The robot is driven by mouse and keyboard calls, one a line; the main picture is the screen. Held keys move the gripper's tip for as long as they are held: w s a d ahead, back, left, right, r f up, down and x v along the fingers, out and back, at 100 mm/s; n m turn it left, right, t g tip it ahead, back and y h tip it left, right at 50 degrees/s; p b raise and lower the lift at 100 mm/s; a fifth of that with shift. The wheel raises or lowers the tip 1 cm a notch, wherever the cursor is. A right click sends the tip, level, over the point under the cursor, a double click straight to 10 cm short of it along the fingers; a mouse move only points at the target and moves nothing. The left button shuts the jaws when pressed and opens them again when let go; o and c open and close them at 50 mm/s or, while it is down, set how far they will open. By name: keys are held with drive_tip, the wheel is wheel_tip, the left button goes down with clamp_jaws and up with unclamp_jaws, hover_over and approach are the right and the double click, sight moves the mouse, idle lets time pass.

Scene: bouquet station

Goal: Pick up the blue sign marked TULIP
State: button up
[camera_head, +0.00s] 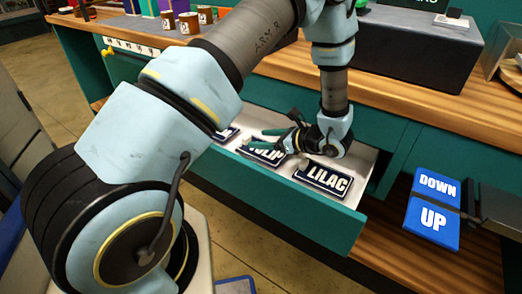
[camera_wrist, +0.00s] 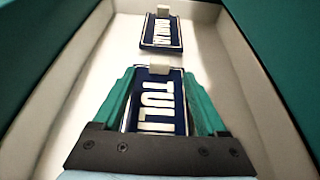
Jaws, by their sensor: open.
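The dark blue TULIP sign (camera_head: 262,154) lies in the open drawer, between two other signs, its white letters partly covered by my gripper in the head view. My gripper (camera_head: 264,139) is inside the drawer at this sign. In the wrist view the TULIP sign (camera_wrist: 159,100) lies between the two green fingers of my gripper (camera_wrist: 159,85), with one finger along each long side. The jaws are open. Whether the fingers touch the sign is hard to tell. A small pale tab shows at the sign's far end.
The LILAC sign (camera_head: 323,178) lies to the right in the drawer (camera_head: 345,222). Another sign (camera_wrist: 161,32) lies beyond TULIP in the wrist view. The drawer walls (camera_wrist: 55,85) stand close on both sides. The wooden counter (camera_head: 415,95) overhangs behind. Blue DOWN and UP panels (camera_head: 432,212) are at right.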

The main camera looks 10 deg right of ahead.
sight(249, 138)
drive_tip(key=shift+p+x, duration=0.45)
drive_tip(key=shift+x, duration=3.55)
drive_tip(key=shift+s, duration=0.1)
clamp_jaws()
